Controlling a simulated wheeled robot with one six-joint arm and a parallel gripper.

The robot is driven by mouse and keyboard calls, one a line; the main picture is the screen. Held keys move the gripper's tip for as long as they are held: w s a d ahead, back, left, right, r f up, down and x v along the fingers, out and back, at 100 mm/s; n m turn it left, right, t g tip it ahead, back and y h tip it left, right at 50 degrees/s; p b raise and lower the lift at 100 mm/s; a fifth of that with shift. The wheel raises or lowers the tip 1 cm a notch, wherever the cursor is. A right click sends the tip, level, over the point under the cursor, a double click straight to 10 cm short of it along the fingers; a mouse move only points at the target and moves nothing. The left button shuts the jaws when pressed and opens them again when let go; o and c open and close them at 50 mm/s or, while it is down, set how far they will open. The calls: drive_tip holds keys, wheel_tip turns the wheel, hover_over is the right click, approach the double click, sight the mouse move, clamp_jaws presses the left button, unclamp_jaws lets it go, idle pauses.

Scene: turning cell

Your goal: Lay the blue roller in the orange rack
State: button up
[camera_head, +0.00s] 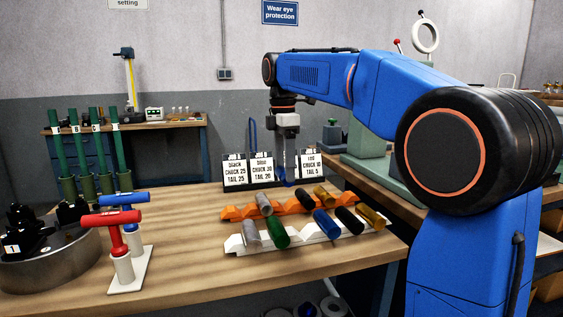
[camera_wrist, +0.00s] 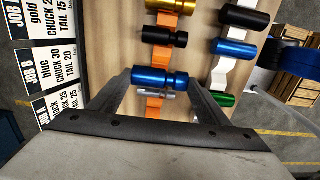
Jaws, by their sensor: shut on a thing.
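My gripper (camera_wrist: 162,82) is shut on a blue roller (camera_wrist: 152,77); the wrist view shows it lying crosswise between the two fingers. The orange rack (camera_head: 232,212) lies on the bench, and the gripper hangs over it in the head view. In the wrist view the rack (camera_wrist: 154,112) passes beneath the held roller, between a black roller (camera_wrist: 163,39) and a partly hidden silver roller (camera_wrist: 155,94). The held roller appears above the rack; the exact gap is unclear. A gold roller (camera_head: 321,195) also lies in the rack.
A white rack (camera_head: 233,245) in front holds silver, green, blue, black and gold rollers. Job cards (camera_head: 235,172) stand behind the orange rack. Red and blue T-handled tools (camera_head: 113,220) stand at left near a round metal tray (camera_head: 50,270).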

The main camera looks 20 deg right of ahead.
drive_tip(key=shift+s+f, duration=0.1)
drive_tip(key=shift+f, duration=3.55)
drive_tip(key=shift+f, duration=0.15)
drive_tip(key=o, duration=1.3)
drive_tip(key=r, duration=1.7)
drive_tip(key=shift+a+r, duration=0.2)
drive_tip(key=shift+a, duration=0.05)
